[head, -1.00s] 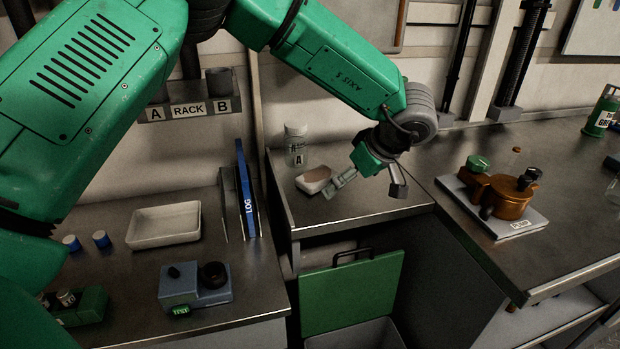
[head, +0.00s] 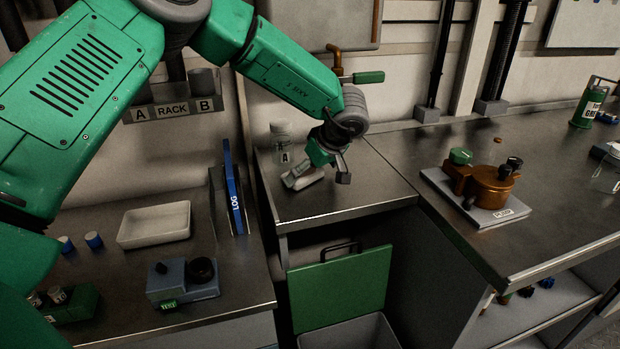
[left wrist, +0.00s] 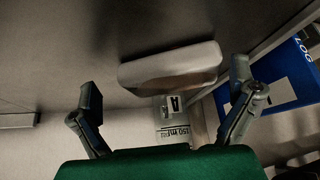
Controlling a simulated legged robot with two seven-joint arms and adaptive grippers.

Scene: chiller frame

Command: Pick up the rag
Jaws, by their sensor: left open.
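The rag seems to be the pale, folded, block-like thing with a brownish face on the metal counter, partly hidden behind my left gripper in the head view (head: 309,179). It shows more clearly in the left wrist view (left wrist: 170,67). My left gripper (head: 321,175) is open above it, fingers pointing down. In the left wrist view the rag lies between the two spread fingers (left wrist: 164,84), apart from both as far as I can see. My right gripper is not in view.
A clear jar marked A (head: 283,142) stands just behind the rag. A blue LOG binder (head: 234,187) and a white tray (head: 153,224) are to the left. A green panel (head: 340,289) is below the counter edge. A pump (head: 484,186) stands to the right.

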